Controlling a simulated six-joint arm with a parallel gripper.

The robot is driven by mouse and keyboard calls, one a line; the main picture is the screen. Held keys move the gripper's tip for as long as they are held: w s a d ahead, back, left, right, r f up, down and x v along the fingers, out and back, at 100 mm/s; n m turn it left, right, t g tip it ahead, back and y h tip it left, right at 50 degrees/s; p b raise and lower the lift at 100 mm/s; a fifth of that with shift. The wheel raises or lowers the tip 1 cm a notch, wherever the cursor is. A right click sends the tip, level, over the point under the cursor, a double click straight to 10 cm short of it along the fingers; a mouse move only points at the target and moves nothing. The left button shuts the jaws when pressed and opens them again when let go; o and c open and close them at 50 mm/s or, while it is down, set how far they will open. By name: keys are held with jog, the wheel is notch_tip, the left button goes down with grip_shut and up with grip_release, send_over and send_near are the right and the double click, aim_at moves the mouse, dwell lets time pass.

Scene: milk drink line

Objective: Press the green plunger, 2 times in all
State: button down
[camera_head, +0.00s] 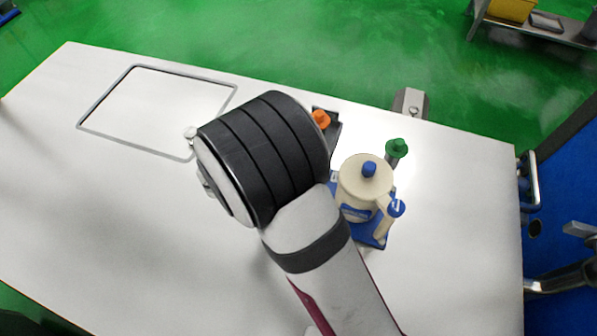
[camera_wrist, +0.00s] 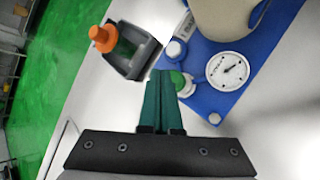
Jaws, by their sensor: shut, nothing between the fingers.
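In the head view my arm hides the gripper.
An orange knob (camera_wrist: 103,38) on a dark grey holder (camera_wrist: 132,52) is close to the plunger. A dial gauge (camera_wrist: 228,70) sits on the blue base (camera_wrist: 206,98). The left of the white table (camera_head: 120,220) is clear, with a grey-framed panel (camera_head: 105,97) at the back left.

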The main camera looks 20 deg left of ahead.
jog(key=shift+f, duration=0.1)
jog(key=shift+f, duration=0.3)
jog(key=shift+f, duration=1.1)
dwell(1.0)
jog(key=shift+r, duration=1.5)
jog(key=shift+r, duration=0.1)
jog(key=shift+r, duration=2.45)
